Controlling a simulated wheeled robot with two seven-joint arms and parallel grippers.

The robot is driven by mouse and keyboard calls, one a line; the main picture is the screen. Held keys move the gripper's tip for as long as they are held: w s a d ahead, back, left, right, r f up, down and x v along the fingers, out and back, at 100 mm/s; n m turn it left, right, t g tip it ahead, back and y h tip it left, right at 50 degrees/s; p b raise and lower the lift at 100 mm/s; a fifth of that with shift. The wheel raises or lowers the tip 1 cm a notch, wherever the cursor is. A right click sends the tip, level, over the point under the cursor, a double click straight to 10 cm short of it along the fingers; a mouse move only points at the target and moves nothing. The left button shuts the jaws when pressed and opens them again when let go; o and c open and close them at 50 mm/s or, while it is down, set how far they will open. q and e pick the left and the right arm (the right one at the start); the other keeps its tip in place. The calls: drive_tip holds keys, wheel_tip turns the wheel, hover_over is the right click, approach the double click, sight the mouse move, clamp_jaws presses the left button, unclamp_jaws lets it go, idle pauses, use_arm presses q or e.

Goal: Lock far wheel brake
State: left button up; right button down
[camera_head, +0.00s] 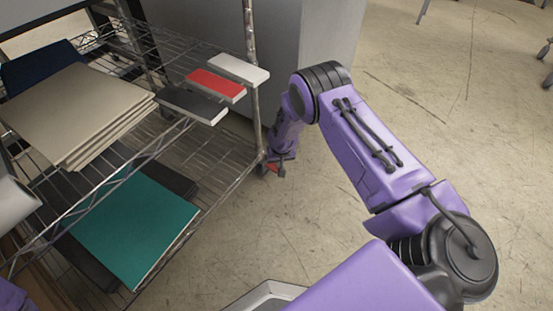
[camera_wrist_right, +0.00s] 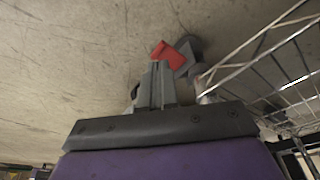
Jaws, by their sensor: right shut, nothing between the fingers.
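A caster wheel (camera_wrist_right: 188,47) with a red brake tab (camera_wrist_right: 167,55) sits at the foot of the wire rack's corner post in the right wrist view. The red tab also shows low beside the post in the head view (camera_head: 273,169). My right gripper (camera_wrist_right: 157,68) is shut and empty. Its fingertips are right at the red tab in the picture; I cannot tell whether they touch it. In the head view my right arm reaches down to the post's foot, and its gripper is small there. My left gripper is not in view.
The wire rack (camera_head: 222,187) holds tan boards (camera_head: 75,110), a teal board (camera_head: 137,225) and red, white and dark blocks (camera_head: 215,86) on its shelves. A grey cabinet (camera_head: 318,40) stands behind it. Open concrete floor lies to the right.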

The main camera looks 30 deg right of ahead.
drive_tip(key=p+v, duration=0.1)
drive_tip(key=v, duration=0.3)
drive_tip(key=shift+s+r, duration=0.1)
drive_tip(key=shift+r, duration=0.1)
